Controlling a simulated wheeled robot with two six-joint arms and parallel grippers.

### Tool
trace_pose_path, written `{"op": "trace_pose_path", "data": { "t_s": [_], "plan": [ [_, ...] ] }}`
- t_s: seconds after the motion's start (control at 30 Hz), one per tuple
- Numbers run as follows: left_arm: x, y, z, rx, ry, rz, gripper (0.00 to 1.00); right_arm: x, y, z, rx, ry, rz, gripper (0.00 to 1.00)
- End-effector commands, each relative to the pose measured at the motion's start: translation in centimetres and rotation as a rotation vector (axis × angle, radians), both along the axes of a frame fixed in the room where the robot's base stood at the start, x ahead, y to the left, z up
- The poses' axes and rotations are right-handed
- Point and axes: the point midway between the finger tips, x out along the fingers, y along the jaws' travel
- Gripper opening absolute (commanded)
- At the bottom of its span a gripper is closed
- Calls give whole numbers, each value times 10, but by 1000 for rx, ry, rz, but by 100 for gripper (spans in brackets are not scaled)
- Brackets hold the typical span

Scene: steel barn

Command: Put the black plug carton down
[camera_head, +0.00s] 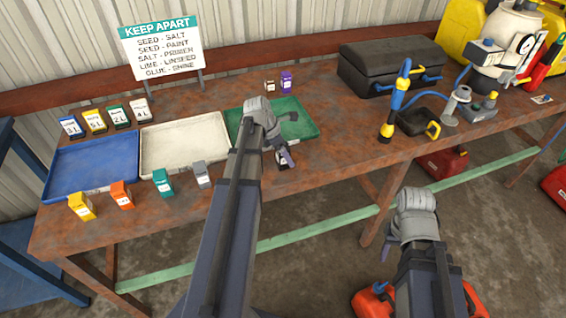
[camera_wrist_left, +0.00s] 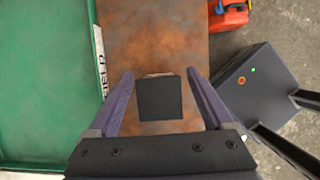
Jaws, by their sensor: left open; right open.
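The black plug carton (camera_head: 282,158) stands on the rusty bench top, just in front of the green tray's (camera_head: 312,133) front edge. My left gripper (camera_head: 287,156) is over it and partly hides it in the head view. In the left wrist view the carton's dark top (camera_wrist_left: 160,98) lies between the two open fingers of my left gripper (camera_wrist_left: 160,100), with a gap on each side. My right gripper (camera_head: 413,205) is in front of the bench, over the floor, away from the carton; its fingertips are hard to make out.
A blue tray (camera_head: 90,185) and a white tray (camera_head: 150,172) lie left of the green one. Several small cartons stand before and behind the trays. A black toolbox (camera_head: 375,68) and a blue-yellow pump tool (camera_head: 395,105) stand right. Bench space right of the carton is clear.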

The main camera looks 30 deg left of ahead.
Motion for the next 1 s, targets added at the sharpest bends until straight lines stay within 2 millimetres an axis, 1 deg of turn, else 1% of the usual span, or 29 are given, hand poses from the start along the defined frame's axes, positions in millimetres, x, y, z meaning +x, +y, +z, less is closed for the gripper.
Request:
{"op": "trace_pose_path", "data": {
  "t_s": [0.03, 0.3, 1.0],
  "plan": [
    [2, -1, -8, 0, 0, -1, 85, 0, 0, -8, 0, 0, 0, 50],
    [2, -2, -7, 0, 0, 0, 85, 0, 0, -7, 0, 0, 0, 50],
    [2, -2, -7, 0, 0, 0, 6, 0, 0, -7, 0, 0, 0, 50]
  ]
}}
